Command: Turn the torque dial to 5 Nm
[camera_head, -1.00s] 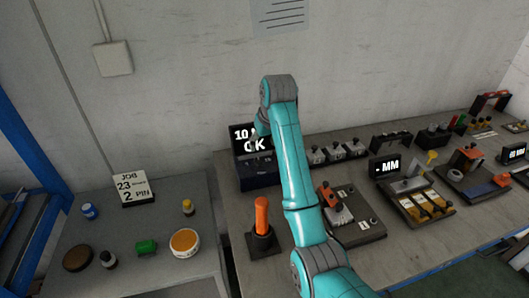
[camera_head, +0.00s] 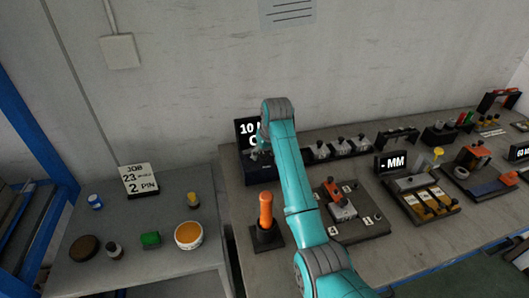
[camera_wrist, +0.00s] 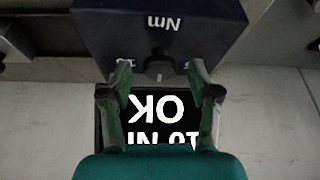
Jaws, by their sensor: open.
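The torque dial (camera_wrist: 158,66) is a small dark round knob on the face of a dark blue box (camera_wrist: 160,25) lettered "Nm". The wrist view shows it upside down. My gripper (camera_wrist: 159,76) is open, one fingertip on each side of the dial, with gaps visible; I cannot tell whether it touches. The box's black display (camera_wrist: 155,115) reads "10 N…" and "OK", its lower edge cut by my gripper. In the head view the box (camera_head: 262,174) stands at the back left of the bench, the display (camera_head: 247,128) partly hidden by my arm, and the dial is hidden.
An orange-handled tool (camera_head: 266,210) stands upright in a dark holder in front of the box. Toggle-like fixtures (camera_head: 342,148) line the bench to the right. A side table (camera_head: 120,275) holds a job sign (camera_head: 139,180) and several small containers. The wall is close behind.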

